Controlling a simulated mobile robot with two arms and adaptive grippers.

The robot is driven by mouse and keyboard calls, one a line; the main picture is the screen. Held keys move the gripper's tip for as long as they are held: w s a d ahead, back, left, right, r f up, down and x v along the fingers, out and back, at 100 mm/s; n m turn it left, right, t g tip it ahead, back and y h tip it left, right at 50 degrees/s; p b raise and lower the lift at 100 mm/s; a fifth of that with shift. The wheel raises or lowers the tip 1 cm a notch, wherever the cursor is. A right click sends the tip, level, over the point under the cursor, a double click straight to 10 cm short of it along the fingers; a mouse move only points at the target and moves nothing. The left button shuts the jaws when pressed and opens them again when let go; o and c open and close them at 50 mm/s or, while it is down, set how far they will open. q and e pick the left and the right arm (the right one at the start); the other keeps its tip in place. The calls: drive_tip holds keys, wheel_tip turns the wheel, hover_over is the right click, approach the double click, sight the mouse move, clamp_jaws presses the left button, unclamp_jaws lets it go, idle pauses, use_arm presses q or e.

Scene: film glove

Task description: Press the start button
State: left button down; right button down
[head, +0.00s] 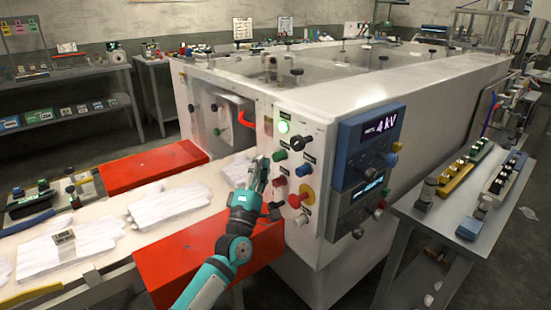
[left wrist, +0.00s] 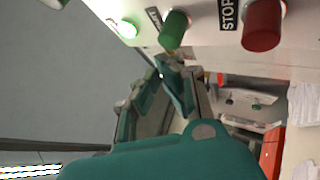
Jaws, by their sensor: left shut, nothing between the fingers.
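A green button (head: 280,155) sticks out of the side panel of the white machine, with a lit green lamp (head: 283,127) above it. In the left wrist view, the green button (left wrist: 173,30) stands beside a red button (left wrist: 263,25) marked STOP, and the lamp (left wrist: 127,28) glows on its other side. The green button's own label is not readable. My left gripper (head: 260,168) is shut and empty, just left of the button. In the left wrist view, its fingertips (left wrist: 168,66) are close to the button; I cannot tell whether they touch. My right gripper is not in view.
A black knob (head: 300,142), more red buttons and a large red button on a yellow base (head: 299,197) crowd the same panel. White gloves (head: 93,238) lie on the belt between red guards (head: 157,166). A side table (head: 455,222) stands at right.

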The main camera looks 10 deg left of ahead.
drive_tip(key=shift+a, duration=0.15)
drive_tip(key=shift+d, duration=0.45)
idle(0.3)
use_arm(q)
drive_tip(key=shift+w, duration=0.1)
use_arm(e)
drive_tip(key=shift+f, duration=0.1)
use_arm(q)
drive_tip(key=shift+w+d+b, duration=0.25)
drive_tip(key=shift+b, duration=0.05)
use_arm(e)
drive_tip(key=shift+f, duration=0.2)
